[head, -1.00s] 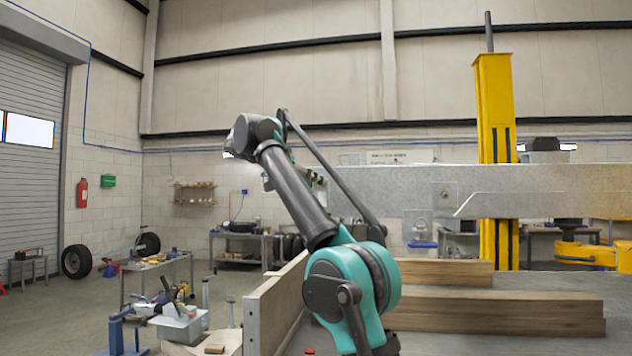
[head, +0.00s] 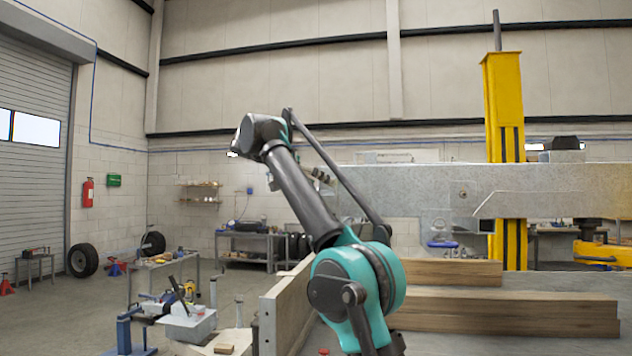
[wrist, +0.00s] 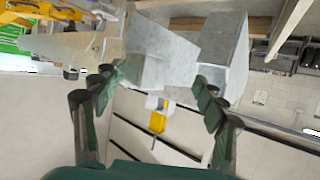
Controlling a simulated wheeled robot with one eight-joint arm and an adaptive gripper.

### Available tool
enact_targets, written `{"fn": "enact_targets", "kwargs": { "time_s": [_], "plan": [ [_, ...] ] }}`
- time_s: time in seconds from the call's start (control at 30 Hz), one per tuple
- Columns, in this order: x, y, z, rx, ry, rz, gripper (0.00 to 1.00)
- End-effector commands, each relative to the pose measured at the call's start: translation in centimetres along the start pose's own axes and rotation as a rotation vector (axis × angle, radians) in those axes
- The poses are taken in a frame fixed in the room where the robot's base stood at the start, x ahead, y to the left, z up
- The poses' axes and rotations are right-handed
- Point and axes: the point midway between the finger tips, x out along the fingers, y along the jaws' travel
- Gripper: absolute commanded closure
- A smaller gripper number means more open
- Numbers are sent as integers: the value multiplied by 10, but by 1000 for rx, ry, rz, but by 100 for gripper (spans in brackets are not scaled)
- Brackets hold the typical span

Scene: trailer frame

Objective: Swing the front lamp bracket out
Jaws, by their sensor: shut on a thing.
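My gripper (wrist: 160,88) shows in the wrist view with its dark green and black fingers on either side of grey metal. It is shut on a pale grey metal piece (wrist: 163,50), which I take to be the front lamp bracket. Another grey metal face (wrist: 224,50) lies just right of that piece, and I cannot tell how the two join. The exact contact at the fingertips is unclear. In the head view my arm rises in front of the left end of a long grey beam (head: 390,188), and the fingers and bracket cannot be made out there.
Wooden planks (head: 500,308) lie below the beam at right. An upright board (head: 285,310) stands beside my arm. A yellow column (head: 504,110) rises behind the beam.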

Motion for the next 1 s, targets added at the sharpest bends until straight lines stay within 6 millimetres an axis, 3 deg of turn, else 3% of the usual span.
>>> {"fn": "enact_targets", "kwargs": {
  "time_s": [0.1, 0.13, 0.2, 0.67, 1.0],
  "plan": [
    [3, -5, -4, -4, 15, -12, 80],
    [3, -5, -4, -4, 14, -13, 32],
    [3, -5, -4, -3, 14, -13, 37],
    [-5, -4, -3, -2, 13, -16, 45],
    [-66, -3, 20, -3, 13, -16, 47]
  ]
}}
